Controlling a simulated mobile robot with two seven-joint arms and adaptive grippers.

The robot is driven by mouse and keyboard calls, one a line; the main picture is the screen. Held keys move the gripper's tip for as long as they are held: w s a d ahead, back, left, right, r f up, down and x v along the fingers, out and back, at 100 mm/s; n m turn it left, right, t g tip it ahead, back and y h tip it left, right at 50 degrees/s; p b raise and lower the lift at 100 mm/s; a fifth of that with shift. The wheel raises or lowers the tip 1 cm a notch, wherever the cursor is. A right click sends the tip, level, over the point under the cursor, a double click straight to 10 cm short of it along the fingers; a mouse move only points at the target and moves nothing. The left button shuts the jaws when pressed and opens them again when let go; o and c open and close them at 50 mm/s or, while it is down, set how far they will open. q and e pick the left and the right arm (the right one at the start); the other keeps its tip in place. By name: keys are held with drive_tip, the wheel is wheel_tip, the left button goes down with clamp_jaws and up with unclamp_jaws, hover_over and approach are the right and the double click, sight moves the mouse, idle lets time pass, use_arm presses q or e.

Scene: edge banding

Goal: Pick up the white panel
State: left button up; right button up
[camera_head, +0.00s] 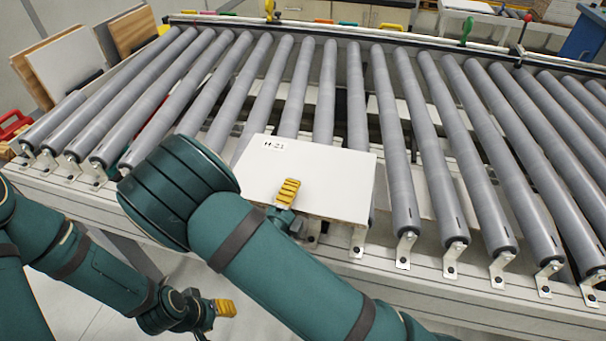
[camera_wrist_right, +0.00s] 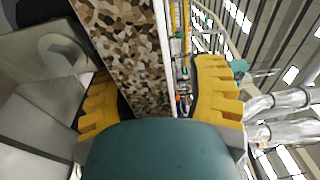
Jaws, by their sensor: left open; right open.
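The white panel (camera_head: 310,178), labelled H-21, lies flat on the rollers at the front edge of the conveyor. My right gripper (camera_head: 287,195) is at its front edge, with one yellow finger showing over the top face and the other hidden in the head view. In the right wrist view, the panel's bare speckled edge (camera_wrist_right: 135,60) lies between the two open yellow fingers of the right gripper (camera_wrist_right: 160,100). A gap shows on the right finger's side; contact on the left cannot be told. My left gripper (camera_head: 222,308) is open, low at the left, away from the panel.
The roller conveyor (camera_head: 355,110) fills the middle, with metal brackets along its front rail. Boards (camera_head: 65,68) lean at the back left beside a red object (camera_head: 12,125). A blue cabinet (camera_head: 585,35) stands at the back right. The rollers right of the panel are clear.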

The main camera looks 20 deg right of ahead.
clamp_jaws()
drive_tip(key=shift+r, duration=0.1)
wheel_tip(320, 180, up, 9)
drive_tip(key=shift+r+p, duration=0.15)
drive_tip(key=shift+p, duration=0.75)
drive_tip(key=shift+s+a+r, duration=0.1)
drive_tip(key=shift+r, duration=0.25)
drive_tip(key=s+a+r+p, duration=0.5)
drive_tip(key=s+a+r, duration=0.2)
drive_tip(key=s+r, duration=0.2)
drive_tip(key=shift+a+r, duration=0.3)
drive_tip(key=shift+r, duration=0.15)
